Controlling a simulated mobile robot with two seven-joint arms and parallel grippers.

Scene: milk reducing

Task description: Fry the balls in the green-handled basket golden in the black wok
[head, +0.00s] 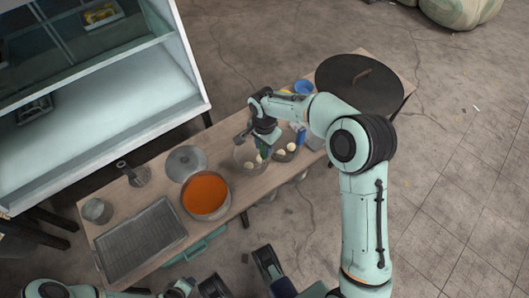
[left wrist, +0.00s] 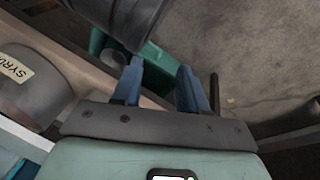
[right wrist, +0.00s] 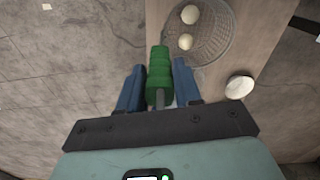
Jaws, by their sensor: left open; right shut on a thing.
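My right gripper (right wrist: 160,95) is shut on the green handle (right wrist: 159,72) of the wire basket (right wrist: 208,30). Two pale balls (right wrist: 187,28) show in the basket's mesh in the right wrist view. In the head view the green handle (head: 264,152) hangs below my right gripper (head: 266,139), over the table's right half. Pale balls show there in two round vessels side by side; I cannot tell whether the dark one (head: 286,140) is the wok. My left gripper (left wrist: 160,88) is open and empty, beside a grey pot labelled SYRUP (left wrist: 30,90).
On the table (head: 155,197) stand a pot of orange liquid (head: 206,195), a grey lid (head: 186,163), a wire rack (head: 141,243) and a metal cup (head: 97,210). A large black lid-like disc (head: 345,95) lies at the right end. A blue cup (head: 303,87) stands beside it.

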